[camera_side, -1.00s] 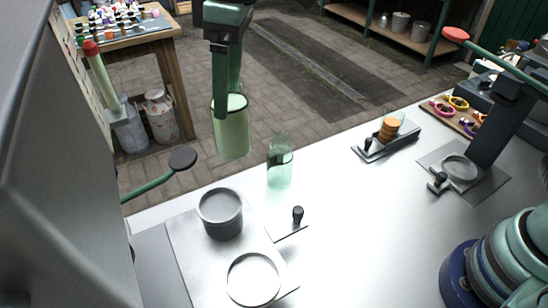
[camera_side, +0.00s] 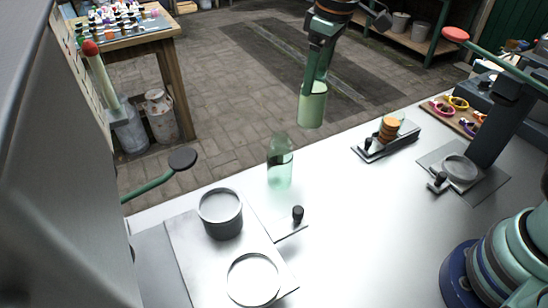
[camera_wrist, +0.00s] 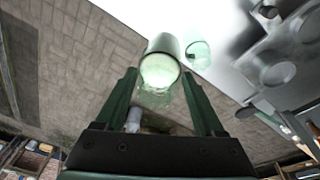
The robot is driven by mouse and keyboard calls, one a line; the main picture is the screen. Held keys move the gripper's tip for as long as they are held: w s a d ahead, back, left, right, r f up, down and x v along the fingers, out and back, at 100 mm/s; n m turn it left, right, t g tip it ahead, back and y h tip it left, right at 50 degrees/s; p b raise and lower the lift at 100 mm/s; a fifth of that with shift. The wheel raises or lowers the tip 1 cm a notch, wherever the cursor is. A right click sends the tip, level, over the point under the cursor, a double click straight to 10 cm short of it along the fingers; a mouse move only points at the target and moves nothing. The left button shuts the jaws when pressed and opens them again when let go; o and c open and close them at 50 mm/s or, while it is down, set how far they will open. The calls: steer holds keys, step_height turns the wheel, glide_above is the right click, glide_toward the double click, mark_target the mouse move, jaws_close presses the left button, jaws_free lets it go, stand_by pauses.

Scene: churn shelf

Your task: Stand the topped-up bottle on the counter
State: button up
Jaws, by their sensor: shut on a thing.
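My gripper (camera_side: 315,80) is shut on a pale green bottle (camera_side: 312,110), with light liquid filling the part that shows. It holds the bottle roughly upright in the air, at the far side of the counter (camera_side: 350,215) in the side view. In the wrist view the bottle (camera_wrist: 160,66) sits between the two fingers (camera_wrist: 158,80); its upper part is partly hidden by the gripper in the side view. A second clear green bottle (camera_side: 280,172) stands on the counter near its far edge, apart from the held one. It also shows in the wrist view (camera_wrist: 198,52).
A dark pot (camera_side: 222,225) and a pale ring (camera_side: 253,280) are at the front left. A small black knob (camera_side: 298,213) stands beside them. A black holder with orange discs (camera_side: 389,130) is right of the standing bottle. The middle of the counter is clear.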

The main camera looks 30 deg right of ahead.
mark_target(312, 125)
steer(key=shift+f, duration=5.2)
steer(key=shift+d, duration=0.25)
steer(key=shift+f, duration=0.1)
steer(key=shift+f, duration=0.5)
steer(key=shift+f, duration=0.2)
steer(key=shift+f, duration=0.25)
steer(key=shift+f, duration=0.35)
